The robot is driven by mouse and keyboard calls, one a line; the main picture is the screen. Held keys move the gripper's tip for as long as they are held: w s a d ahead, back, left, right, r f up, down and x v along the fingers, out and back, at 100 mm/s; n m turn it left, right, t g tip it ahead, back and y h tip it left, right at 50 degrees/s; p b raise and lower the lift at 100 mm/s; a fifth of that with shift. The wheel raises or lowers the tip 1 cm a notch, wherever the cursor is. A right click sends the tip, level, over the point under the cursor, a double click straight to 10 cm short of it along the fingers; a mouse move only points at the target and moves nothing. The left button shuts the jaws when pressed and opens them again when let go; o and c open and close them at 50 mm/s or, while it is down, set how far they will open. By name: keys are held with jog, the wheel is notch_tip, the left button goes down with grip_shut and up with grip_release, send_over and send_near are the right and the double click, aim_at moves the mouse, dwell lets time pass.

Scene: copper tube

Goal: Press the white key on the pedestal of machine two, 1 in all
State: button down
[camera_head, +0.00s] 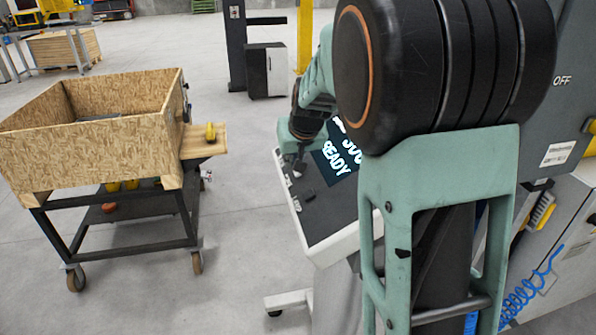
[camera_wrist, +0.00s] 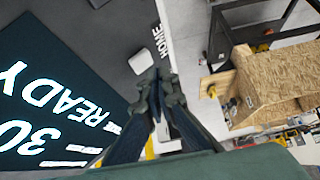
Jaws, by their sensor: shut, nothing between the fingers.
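The pedestal (camera_head: 345,225) has a dark sloped panel with a white rim and a lit screen (camera_head: 338,158) reading READY. The screen also shows in the wrist view (camera_wrist: 45,110). In the wrist view a white key (camera_wrist: 140,62) sits on the dark panel beside the printed word HOME. My gripper (camera_wrist: 161,76) is shut and empty, its fingertips very close to the white key and partly overlapping its edge in the picture. I cannot tell whether they touch it. In the head view my gripper (camera_head: 300,166) is over the panel's left part, and my arm hides the panel's right side.
A wooden box on a wheeled cart (camera_head: 90,150) stands left of the pedestal, with a yellow object (camera_head: 210,131) on its side shelf. A grey machine cabinet (camera_head: 565,215) with a blue coiled hose (camera_head: 530,290) is at the right. Open floor lies between cart and pedestal.

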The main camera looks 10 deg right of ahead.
jog(key=shift+f, duration=0.1)
jog(key=shift+d+f+b, duration=0.2)
jog(key=shift+f+b, duration=0.05)
jog(key=shift+b, duration=0.3)
jog(key=shift+d+f+b, duration=0.25)
jog(key=shift+f+b, duration=0.2)
jog(key=shift+b, duration=0.15)
dwell(0.5)
jog(key=shift+r, duration=0.15)
jog(key=shift+a+r+p, duration=0.45)
jog(key=shift+r+p, duration=0.2)
jog(key=shift+p, duration=0.1)
jog(key=r+p, duration=0.1)
jog(key=a+r+p, duration=0.1)
jog(key=r, duration=0.1)
jog(key=a+r+p, duration=0.1)
jog(key=p, duration=0.1)
jog(key=shift+a+r, duration=0.2)
jog(key=shift+a, duration=0.05)
dwell(0.7)
